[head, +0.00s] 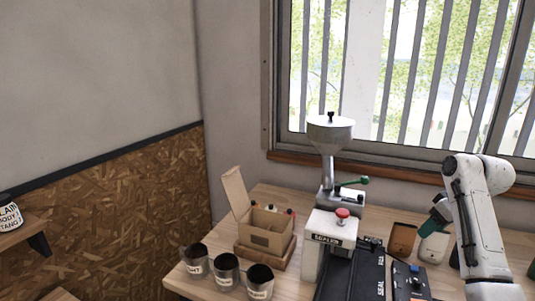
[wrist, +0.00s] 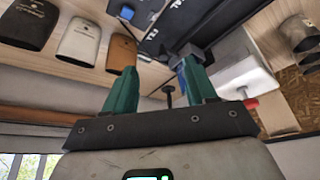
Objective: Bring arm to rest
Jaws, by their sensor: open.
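My arm (head: 478,215) stands bent at the right of the head view, white with dark trim. My gripper (wrist: 155,85) shows in the wrist view with two green fingers spread apart and nothing between them. In the head view its green part (head: 437,218) is partly hidden by the arm, above the bench near the pouches. The fingers touch nothing that I can see.
A grinder (head: 330,150) and a white sealer unit (head: 322,250) with a red knob stand on the bench. A cardboard box (head: 266,232), several labelled metal cups (head: 226,272), pouches (head: 402,240) and a black sealing machine (head: 350,275) are around. A window is behind.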

